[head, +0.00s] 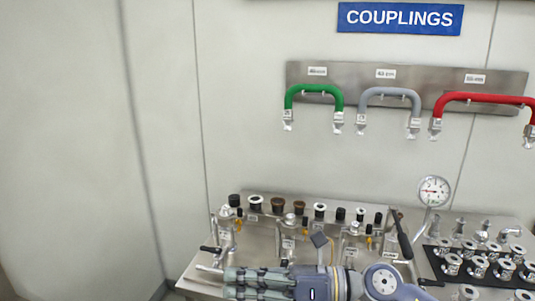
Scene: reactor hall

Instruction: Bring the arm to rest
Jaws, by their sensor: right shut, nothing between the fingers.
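My right gripper (234,284) is at the bottom edge of the head view, with its fingers pointing left. The fingers are together and hold nothing. The forearm and wrist come in from the lower right, and the bottom edge cuts part of them off. The gripper is in front of the steel bench (192,272) and hides part of its front. I cannot tell how far above the bench it is. My left gripper is not in view.
Valves and capped ports (278,204) line the bench's back. A pressure gauge (434,190) and a black tray of metal fittings (430,262) are at right. Green (314,89), grey (390,92) and red (484,98) hoses hang below the COUPLINGS sign (400,18). The left wall is bare.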

